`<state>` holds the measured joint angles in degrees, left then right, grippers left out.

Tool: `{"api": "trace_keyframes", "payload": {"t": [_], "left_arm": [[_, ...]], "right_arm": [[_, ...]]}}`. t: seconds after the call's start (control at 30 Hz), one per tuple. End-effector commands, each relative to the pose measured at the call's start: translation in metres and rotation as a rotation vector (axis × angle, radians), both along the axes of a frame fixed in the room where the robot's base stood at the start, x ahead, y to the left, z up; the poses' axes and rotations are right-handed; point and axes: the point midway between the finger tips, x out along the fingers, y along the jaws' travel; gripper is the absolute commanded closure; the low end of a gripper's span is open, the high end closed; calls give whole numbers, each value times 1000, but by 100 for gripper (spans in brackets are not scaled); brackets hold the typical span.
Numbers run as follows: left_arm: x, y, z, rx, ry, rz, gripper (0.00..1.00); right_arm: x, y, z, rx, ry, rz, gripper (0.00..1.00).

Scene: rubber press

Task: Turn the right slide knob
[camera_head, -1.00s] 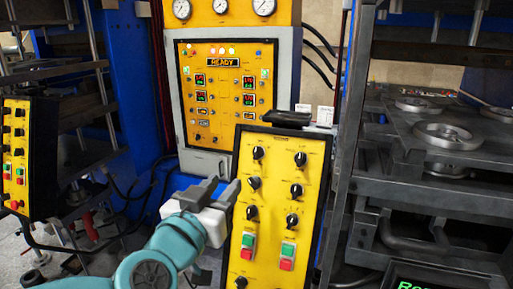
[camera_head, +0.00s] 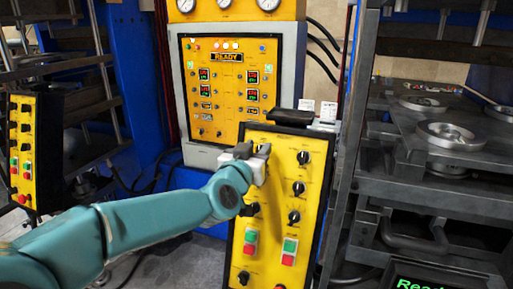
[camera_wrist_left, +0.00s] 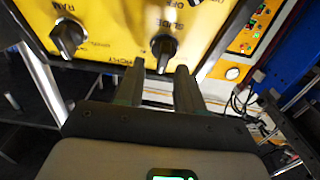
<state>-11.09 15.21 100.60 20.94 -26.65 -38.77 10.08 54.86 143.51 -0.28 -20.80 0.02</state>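My left gripper (camera_head: 255,152) is at the upper left of the tilted yellow control panel (camera_head: 272,215) in the head view. It hides the upper-left black knob there. In the left wrist view the gripper's two fingers (camera_wrist_left: 160,72) are apart. The black slide knob (camera_wrist_left: 163,48), beside an upside-down "SLIDE" label, sits just beyond the fingertips and lines up with the gap between them. I cannot tell whether the fingers touch it. The knob labelled "RAM" (camera_wrist_left: 67,38) is to its left. My right gripper is not in view.
Other black knobs (camera_head: 298,188) and green and red buttons (camera_head: 289,251) sit close by on the panel. A metal press (camera_head: 445,165) is to the right. A second yellow panel (camera_head: 22,150) is at far left.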

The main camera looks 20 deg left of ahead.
Motion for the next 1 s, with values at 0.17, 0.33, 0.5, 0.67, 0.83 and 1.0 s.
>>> {"api": "trace_keyframes", "payload": {"t": [0.17, 0.33, 0.5, 0.67, 0.83, 1.0], "left_arm": [[1, 0, 0, 0, 0, 0, 63], [1, 0, 0, 0, 0, 0, 99], [0, 0, 0, 1, 0, 0, 100], [0, 0, -1, 16, -1, -6, 100], [0, 0, -1, 75, -4, -26, 100], [0, 0, -3, 184, -7, -65, 100]], "right_arm": [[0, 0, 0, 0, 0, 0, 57], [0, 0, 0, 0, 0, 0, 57], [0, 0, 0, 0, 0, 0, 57], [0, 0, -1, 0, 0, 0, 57], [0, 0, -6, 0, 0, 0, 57], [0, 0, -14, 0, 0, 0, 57]]}}
